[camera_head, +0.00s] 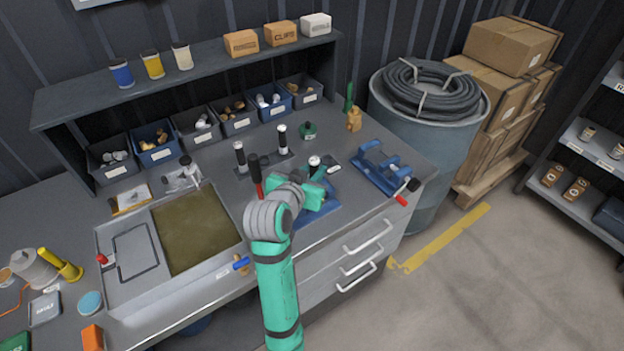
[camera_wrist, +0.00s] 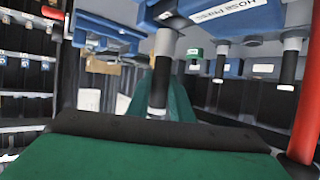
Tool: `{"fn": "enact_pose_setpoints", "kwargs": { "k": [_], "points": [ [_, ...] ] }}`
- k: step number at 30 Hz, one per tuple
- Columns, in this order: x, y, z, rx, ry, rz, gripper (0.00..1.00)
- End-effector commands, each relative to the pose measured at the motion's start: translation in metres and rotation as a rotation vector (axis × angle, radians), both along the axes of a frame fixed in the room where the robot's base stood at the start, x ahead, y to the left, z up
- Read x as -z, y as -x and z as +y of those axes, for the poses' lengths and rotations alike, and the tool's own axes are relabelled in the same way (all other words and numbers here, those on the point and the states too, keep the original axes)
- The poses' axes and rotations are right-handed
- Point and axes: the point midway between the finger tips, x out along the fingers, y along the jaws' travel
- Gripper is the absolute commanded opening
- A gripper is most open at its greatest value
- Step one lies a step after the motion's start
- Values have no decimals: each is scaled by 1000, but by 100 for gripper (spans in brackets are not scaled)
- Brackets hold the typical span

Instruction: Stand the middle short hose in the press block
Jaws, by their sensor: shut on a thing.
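The middle short hose (camera_head: 315,163) is in my gripper (camera_head: 315,181), with its pale end showing above the fingers. It looks upright. In the wrist view the hose (camera_wrist: 161,75) stands between the green fingers, with a grey section, black section and pale band. The blue press block (camera_head: 324,215) lies below my gripper, partly hidden by it; a red lever with a black grip (camera_head: 256,177) rises at its left. The blue press body with its label (camera_wrist: 235,14) is close to one end of the hose. I cannot tell whether the hose is seated.
Two other short hoses (camera_head: 240,158) (camera_head: 283,138) stand in a dark rack (camera_head: 264,166), with a gap between them. A blue fixture with a red handle (camera_head: 385,168) is to the right. A green-based part (camera_head: 308,131) is behind. A shallow tray (camera_head: 125,290) is at left.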

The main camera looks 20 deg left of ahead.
Motion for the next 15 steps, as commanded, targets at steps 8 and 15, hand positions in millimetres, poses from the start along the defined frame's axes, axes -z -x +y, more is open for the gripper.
{"fn": "enact_pose_setpoints", "kwargs": {
  "k": [8, 15],
  "points": [
    [19, -13, 11, -13, 0, 0, 0],
    [49, -17, 10, -11, 1, 1, 0]
  ]
}}
